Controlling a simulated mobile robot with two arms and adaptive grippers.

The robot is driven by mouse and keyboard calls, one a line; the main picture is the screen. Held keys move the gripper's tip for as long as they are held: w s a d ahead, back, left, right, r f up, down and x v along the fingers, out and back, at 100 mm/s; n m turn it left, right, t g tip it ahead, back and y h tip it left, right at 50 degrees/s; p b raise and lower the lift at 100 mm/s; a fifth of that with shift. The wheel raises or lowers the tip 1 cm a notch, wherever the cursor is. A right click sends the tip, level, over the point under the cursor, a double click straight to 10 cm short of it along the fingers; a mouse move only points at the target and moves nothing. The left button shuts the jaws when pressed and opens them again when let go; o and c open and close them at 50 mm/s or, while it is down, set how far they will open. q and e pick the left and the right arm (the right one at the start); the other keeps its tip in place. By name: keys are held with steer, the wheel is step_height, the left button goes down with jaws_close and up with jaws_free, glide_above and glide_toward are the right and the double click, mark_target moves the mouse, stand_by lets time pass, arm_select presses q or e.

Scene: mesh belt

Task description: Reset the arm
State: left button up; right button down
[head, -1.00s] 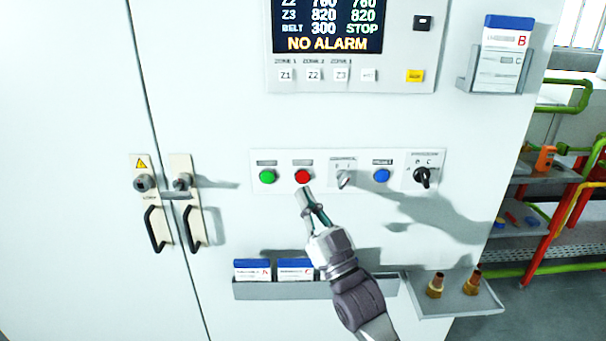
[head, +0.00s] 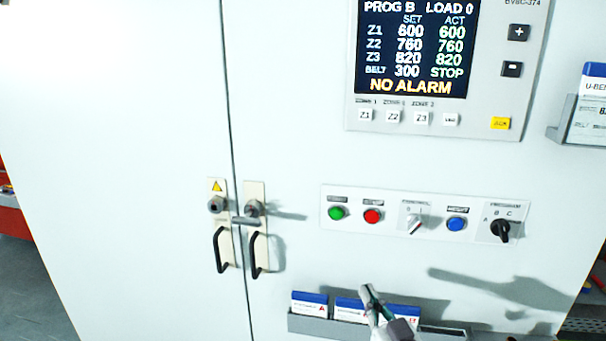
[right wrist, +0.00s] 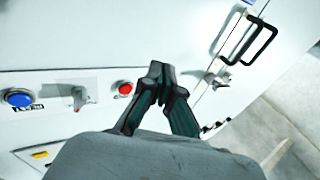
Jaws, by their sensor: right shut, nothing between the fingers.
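My right gripper (head: 371,296) is low in the head view, in front of the card tray on the white cabinet. Its fingers are together with nothing between them. In the right wrist view the closed fingertips (right wrist: 158,72) point toward the cabinet face, apart from the red button (right wrist: 125,88) in the picture. In the head view the button strip (head: 388,232) has a green button (head: 336,213), a red button (head: 373,216), a switch, a blue button (head: 456,224) and a black program knob (head: 501,230). My left gripper does not show.
The display (head: 415,48) reads NO ALARM and belt STOP. Two black door handles (head: 221,250) stick out left of the strip. The card tray (head: 345,326) juts out below, and a card holder (head: 566,130) is at the right edge.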

steer(key=s+d+f+g+h, duration=0.1)
steer(key=s+f+g+h, duration=0.1)
steer(key=s+f+g, duration=0.9)
steer(key=s+d+f+g+h, duration=0.1)
steer(key=s+f+g, duration=0.1)
steer(key=s+f, duration=0.5)
steer(key=s+d+f+g+h, duration=0.1)
steer(key=s+d+f+g, duration=0.15)
steer(key=s, duration=0.95)
step_height(320, 180, down, 26)
steer(key=a+g, duration=0.1)
steer(key=s+d+f+g+b, duration=0.1)
steer(key=s+d+f, duration=0.2)
steer(key=s+f, duration=1.4)
steer(key=shift+s+f, duration=0.15)
steer(key=shift+f, duration=0.4)
steer(key=c, duration=1.9)
jaws_free()
steer(key=shift+g, duration=0.25)
